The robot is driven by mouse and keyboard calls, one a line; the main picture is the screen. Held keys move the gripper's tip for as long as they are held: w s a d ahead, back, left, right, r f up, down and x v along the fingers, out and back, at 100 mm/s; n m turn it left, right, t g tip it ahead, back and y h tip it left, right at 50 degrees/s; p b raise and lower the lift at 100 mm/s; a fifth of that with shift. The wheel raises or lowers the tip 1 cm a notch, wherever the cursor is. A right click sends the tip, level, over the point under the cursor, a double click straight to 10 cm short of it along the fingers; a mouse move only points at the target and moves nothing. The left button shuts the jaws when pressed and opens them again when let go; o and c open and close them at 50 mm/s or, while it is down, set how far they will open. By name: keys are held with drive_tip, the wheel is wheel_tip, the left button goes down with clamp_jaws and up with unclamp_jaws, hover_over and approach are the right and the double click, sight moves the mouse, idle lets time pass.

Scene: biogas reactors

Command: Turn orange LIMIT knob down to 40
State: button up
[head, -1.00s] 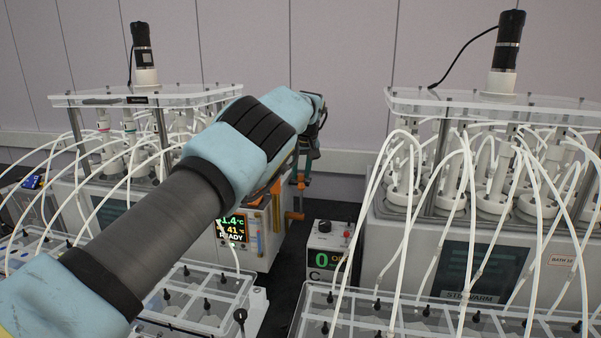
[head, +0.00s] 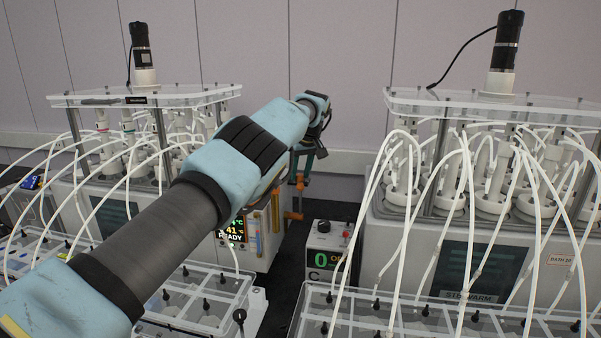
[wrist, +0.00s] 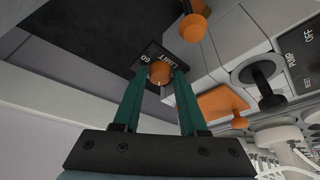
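The orange LIMIT knob (wrist: 159,73) sits on a black label plate (wrist: 150,58) in the wrist view. The plate reads LIMIT, with a small value beside it that looks like 60, turned in the picture. My gripper (wrist: 161,72) has its two green fingertips on either side of the knob. It looks open, and I cannot tell whether the tips touch the knob. In the head view my gripper (head: 312,150) is beyond my arm, above the back of the left machine; the knob is hidden there.
The left machine's display (head: 233,232) shows 41 °C and READY. A small box (head: 323,250) with a green 0 stands between the two reactor baths. In the wrist view another orange knob (wrist: 193,28), a black PUMP knob (wrist: 262,72) and an orange part (wrist: 222,103) are close by.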

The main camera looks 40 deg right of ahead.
drive_tip(key=shift+o, duration=0.2)
drive_tip(key=b+v, duration=0.2)
drive_tip(key=v, duration=0.8)
drive_tip(key=shift+s+r, duration=0.15)
drive_tip(key=shift+r, duration=0.25)
